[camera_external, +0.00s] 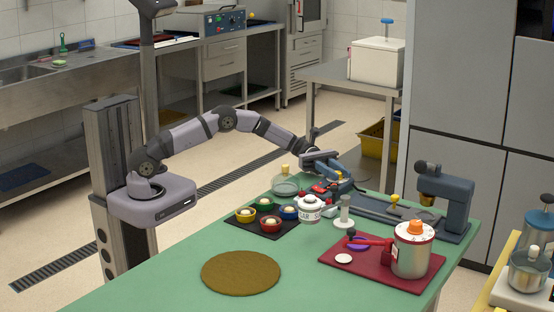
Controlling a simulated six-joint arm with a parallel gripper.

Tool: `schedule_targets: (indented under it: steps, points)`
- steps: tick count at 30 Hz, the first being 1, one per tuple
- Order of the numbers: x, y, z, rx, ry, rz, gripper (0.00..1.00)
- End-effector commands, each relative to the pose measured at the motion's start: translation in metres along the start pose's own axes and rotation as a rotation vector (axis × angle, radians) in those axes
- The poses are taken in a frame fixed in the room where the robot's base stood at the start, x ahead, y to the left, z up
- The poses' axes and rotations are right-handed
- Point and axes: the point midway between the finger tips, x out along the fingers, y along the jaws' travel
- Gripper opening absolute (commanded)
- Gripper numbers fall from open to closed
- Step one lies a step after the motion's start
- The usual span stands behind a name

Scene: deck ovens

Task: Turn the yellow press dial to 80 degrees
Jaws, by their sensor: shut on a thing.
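My gripper (335,178) is at the end of the outstretched arm, low over the left end of a blue machine (345,192) at the table's far edge. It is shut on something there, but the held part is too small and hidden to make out. A blue-grey press (457,195) stands at the right end of the long base. A small yellow knob (394,198) stands on the base between the two, apart from my gripper. I cannot tell which yellow part is the dial, nor read its angle.
Close to my gripper are a glass jar (285,187) with a yellow knob, a white pot (309,209) and a white stand (344,213). A dark tray (245,229) holds several coloured bowls. A red board (340,266) carries a canister (411,251). The table's front left has free room.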

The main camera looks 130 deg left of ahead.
Motion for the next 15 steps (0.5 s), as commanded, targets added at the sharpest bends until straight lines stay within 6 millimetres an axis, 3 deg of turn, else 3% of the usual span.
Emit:
schedule_targets:
  steps: [15]
  points:
    - [0.0001, 0.0014, 0.0021, 0.004, -0.002, -0.142, 0.03]
